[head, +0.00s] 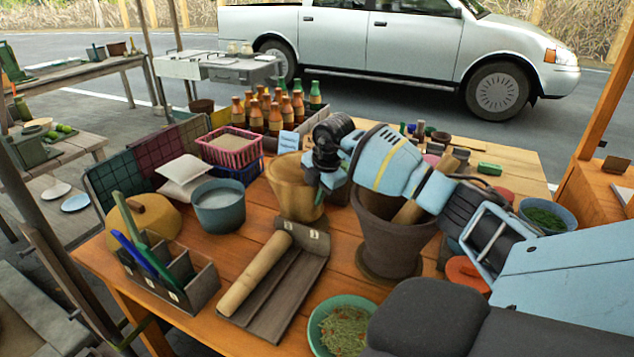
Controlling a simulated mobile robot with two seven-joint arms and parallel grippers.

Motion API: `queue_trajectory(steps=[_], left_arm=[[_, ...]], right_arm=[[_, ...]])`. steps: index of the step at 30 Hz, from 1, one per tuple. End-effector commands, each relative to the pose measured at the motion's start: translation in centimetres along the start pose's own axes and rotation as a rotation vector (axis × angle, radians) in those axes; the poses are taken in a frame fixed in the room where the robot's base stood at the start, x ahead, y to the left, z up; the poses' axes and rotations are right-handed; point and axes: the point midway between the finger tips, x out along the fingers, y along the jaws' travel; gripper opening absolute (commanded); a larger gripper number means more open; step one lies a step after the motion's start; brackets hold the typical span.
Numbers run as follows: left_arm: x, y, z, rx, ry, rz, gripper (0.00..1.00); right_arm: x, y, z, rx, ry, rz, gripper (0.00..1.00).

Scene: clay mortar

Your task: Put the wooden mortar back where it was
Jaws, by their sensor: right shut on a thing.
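The wooden mortar (290,190) is a light tan, flared vessel at the middle of the wooden table, upright as far as I can see. My right gripper (322,182) comes in from the right and is shut on the right side of the mortar, at its rim. The gripper and wrist hide that side. I cannot tell whether the mortar's base touches the table. A dark brown clay mortar (388,250) with a wooden pestle (408,212) in it stands just right of it, partly under my right arm. My left gripper is not in view.
Left of the wooden mortar are a grey-blue pot (220,212) and a pink basket (232,150). In front are a dark tray (285,290) with a wooden roller and a green bowl of herbs (316,318). Bottles (275,118) stand behind. A small bare strip of table (340,250) shows between tray and clay mortar.

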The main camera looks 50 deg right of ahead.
Motion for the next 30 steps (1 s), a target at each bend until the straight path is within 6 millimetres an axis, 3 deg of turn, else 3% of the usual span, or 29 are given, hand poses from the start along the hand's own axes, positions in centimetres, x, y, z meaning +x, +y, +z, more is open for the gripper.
queue_trajectory(steps=[4, 12, 25, 26, 30], left_arm=[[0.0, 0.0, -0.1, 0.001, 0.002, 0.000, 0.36], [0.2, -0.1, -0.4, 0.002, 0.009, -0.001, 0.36], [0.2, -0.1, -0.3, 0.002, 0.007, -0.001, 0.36], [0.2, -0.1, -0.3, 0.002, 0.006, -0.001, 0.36], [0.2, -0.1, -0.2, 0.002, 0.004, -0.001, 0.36]], right_arm=[[0.3, 0.0, 0.0, 0.001, 0.001, 0.008, 0.00], [3.1, -0.8, 0.0, 0.001, 0.002, 0.007, 0.00], [3.5, -0.8, 0.1, 0.001, 0.001, 0.009, 0.00], [3.8, -1.1, 0.0, 0.000, 0.000, 0.000, 0.10], [3.8, -1.1, 0.0, 0.000, 0.000, 0.000, 0.28]])
